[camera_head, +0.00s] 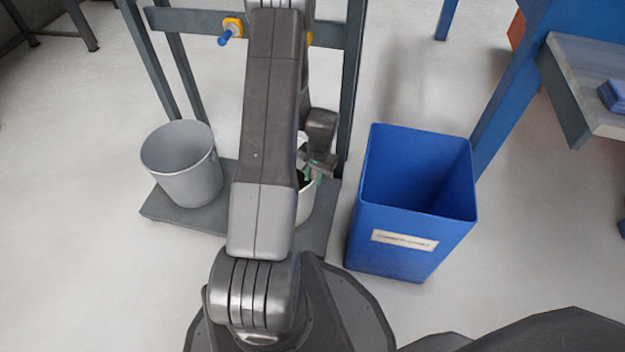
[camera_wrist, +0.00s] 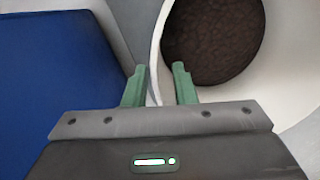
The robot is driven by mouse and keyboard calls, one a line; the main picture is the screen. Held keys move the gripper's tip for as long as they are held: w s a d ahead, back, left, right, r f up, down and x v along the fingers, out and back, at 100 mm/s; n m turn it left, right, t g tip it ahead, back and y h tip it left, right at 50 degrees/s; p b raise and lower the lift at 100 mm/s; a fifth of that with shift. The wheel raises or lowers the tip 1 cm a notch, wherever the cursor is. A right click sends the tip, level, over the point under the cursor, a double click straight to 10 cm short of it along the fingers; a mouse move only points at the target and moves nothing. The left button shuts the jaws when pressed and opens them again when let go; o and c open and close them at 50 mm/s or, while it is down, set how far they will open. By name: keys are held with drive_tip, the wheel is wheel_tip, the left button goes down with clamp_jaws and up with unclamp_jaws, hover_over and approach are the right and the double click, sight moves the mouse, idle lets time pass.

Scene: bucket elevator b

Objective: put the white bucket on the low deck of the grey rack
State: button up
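The white bucket (camera_head: 306,206) shows in the head view over the right part of the grey rack's low deck (camera_head: 165,211), mostly hidden behind my arm. I cannot tell whether its base touches the deck. In the wrist view the white bucket (camera_wrist: 285,108) fills the right side, with dark brown contents inside. My gripper (camera_head: 313,173) is at the bucket's right rim. In the wrist view my gripper (camera_wrist: 160,80) points down with its green fingers apart, one on each side of the rim, and a gap shows between them.
A grey bucket (camera_head: 186,170) stands on the left part of the deck. A blue bin (camera_head: 408,235) stands on the floor just right of the rack. A blue-legged bench (camera_head: 590,80) is at the right. The rack's uprights and crossbar (camera_head: 195,21) rise behind.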

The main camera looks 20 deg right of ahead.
wheel_tip(320, 180, up, 8)
drive_tip(key=d+p, duration=0.1)
drive_tip(key=p, duration=0.1)
drive_tip(key=shift+r+p, duration=0.25)
drive_tip(key=shift+p, duration=0.05)
